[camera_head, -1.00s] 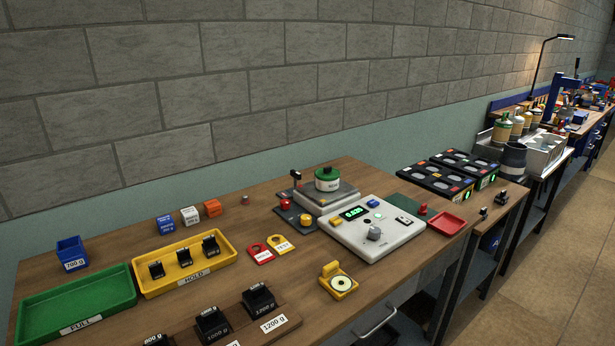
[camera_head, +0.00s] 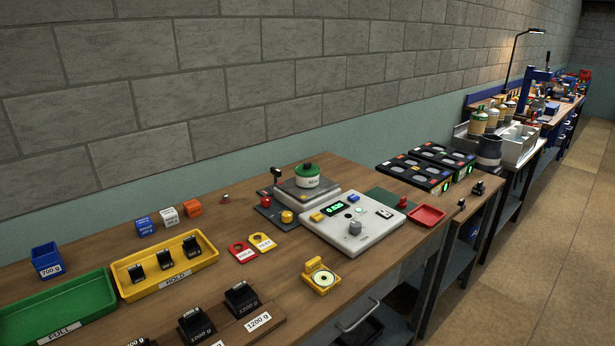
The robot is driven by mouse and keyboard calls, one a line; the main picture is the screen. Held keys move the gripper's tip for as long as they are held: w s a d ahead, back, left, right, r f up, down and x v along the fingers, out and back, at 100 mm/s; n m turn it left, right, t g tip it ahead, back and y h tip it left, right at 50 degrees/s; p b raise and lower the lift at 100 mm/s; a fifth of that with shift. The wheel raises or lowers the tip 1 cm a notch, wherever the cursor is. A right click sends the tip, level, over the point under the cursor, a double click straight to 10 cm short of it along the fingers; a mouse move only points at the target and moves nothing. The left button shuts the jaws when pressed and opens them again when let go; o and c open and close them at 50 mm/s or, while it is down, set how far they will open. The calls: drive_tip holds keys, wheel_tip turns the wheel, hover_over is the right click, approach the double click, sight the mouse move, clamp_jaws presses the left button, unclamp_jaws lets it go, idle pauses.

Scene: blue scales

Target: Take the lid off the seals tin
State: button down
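A round white tin (camera_head: 307,182) with a green lid (camera_head: 307,169) stands upright on the pan of the bench scale (camera_head: 303,193). The lid has a dark knob on top and sits on the tin. The tin's label is too small to read, so I cannot tell for sure that it is the seals tin. My gripper is not in view.
In front of the tin is a grey console (camera_head: 353,224) with a green display. A red button and a yellow knob (camera_head: 287,217) stand left of it. A yellow tray (camera_head: 165,265), green tray (camera_head: 55,308) and black weights (camera_head: 242,299) lie further left.

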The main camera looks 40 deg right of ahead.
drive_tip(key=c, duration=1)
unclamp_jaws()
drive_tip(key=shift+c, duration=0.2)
